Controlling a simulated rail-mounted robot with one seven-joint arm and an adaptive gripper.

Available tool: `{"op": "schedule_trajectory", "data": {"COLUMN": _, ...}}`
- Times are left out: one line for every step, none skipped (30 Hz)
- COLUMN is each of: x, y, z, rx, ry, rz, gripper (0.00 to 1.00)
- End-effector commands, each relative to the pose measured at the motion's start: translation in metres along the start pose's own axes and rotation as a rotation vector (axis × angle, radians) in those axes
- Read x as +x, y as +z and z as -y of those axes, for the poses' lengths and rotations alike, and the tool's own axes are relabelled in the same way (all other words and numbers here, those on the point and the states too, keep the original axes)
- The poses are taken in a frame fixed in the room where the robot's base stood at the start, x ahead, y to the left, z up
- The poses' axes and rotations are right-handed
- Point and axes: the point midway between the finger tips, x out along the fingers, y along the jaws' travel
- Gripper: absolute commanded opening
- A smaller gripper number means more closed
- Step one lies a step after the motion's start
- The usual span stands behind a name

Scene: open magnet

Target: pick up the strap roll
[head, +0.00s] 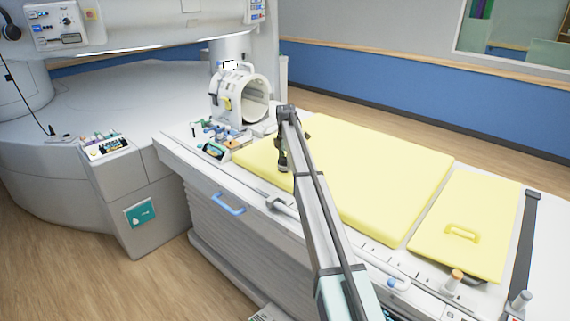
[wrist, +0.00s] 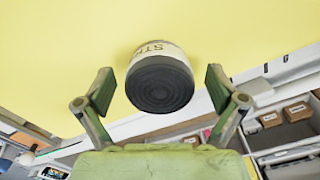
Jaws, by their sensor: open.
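The strap roll (wrist: 160,82) shows in the wrist view as a dark, ringed round end with a pale lettered band around its side. It is against the yellow pad (wrist: 60,60). My gripper (wrist: 160,92) is open, with one finger on each side of the roll in the picture and a visible gap on both sides. I cannot tell how far the roll is from the fingertips in depth. In the head view my gripper (head: 283,158) is over the left part of the yellow pad (head: 375,175); I cannot make out the roll there.
A white ring-shaped coil (head: 240,97) stands behind and left of my gripper, with small coloured items (head: 208,130) beside it. The magnet's upper part (head: 140,25) overhangs at the back left. A smaller yellow pad (head: 470,215) with a handle lies right. Wrist view shows compartments with boxes (wrist: 297,112).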

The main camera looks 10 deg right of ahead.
Motion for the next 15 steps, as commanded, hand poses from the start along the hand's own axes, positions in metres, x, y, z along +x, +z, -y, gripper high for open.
{"op": "schedule_trajectory", "data": {"x": 0.0019, "y": 0.0001, "z": 0.0002, "rx": 0.0, "ry": 0.0, "rz": 0.0, "gripper": 0.95}}
{"op": "schedule_trajectory", "data": {"x": 0.0027, "y": 0.0001, "z": 0.0, "rx": 0.0, "ry": 0.001, "rz": 0.0, "gripper": 0.95}}
{"op": "schedule_trajectory", "data": {"x": 0.0032, "y": 0.0002, "z": -0.0002, "rx": 0.0, "ry": 0.001, "rz": 0.0, "gripper": 0.95}}
{"op": "schedule_trajectory", "data": {"x": 0.0032, "y": 0.0002, "z": -0.0002, "rx": 0.0, "ry": 0.001, "rz": 0.0, "gripper": 0.95}}
{"op": "schedule_trajectory", "data": {"x": 0.0032, "y": 0.0002, "z": -0.0002, "rx": 0.0, "ry": 0.001, "rz": 0.0, "gripper": 0.95}}
{"op": "schedule_trajectory", "data": {"x": 0.0032, "y": 0.0002, "z": -0.0002, "rx": 0.0, "ry": 0.001, "rz": 0.0, "gripper": 0.95}}
{"op": "schedule_trajectory", "data": {"x": 0.0032, "y": 0.0002, "z": -0.0002, "rx": 0.0, "ry": 0.001, "rz": 0.0, "gripper": 0.95}}
{"op": "schedule_trajectory", "data": {"x": 0.0032, "y": 0.0002, "z": -0.0003, "rx": 0.0, "ry": 0.001, "rz": 0.0, "gripper": 0.84}}
{"op": "schedule_trajectory", "data": {"x": 0.0032, "y": 0.0002, "z": -0.0003, "rx": 0.0, "ry": 0.001, "rz": 0.0, "gripper": 0.7}}
{"op": "schedule_trajectory", "data": {"x": 0.0032, "y": 0.0002, "z": -0.0002, "rx": 0.0, "ry": 0.001, "rz": 0.0, "gripper": 0.59}}
{"op": "schedule_trajectory", "data": {"x": 0.0031, "y": 0.0002, "z": -0.0002, "rx": 0.0, "ry": 0.001, "rz": 0.0, "gripper": 0.49}}
{"op": "schedule_trajectory", "data": {"x": 0.0031, "y": 0.0002, "z": -0.0002, "rx": 0.0, "ry": 0.001, "rz": 0.0, "gripper": 0.34}}
{"op": "schedule_trajectory", "data": {"x": 0.0032, "y": 0.0002, "z": -0.0002, "rx": 0.0, "ry": 0.001, "rz": 0.0, "gripper": 0.29}}
{"op": "schedule_trajectory", "data": {"x": 0.0032, "y": 0.0002, "z": -0.0002, "rx": 0.0, "ry": 0.001, "rz": 0.0, "gripper": 0.29}}
{"op": "schedule_trajectory", "data": {"x": 0.0032, "y": 0.0002, "z": -0.0002, "rx": 0.0, "ry": 0.0, "rz": 0.0, "gripper": 0.29}}
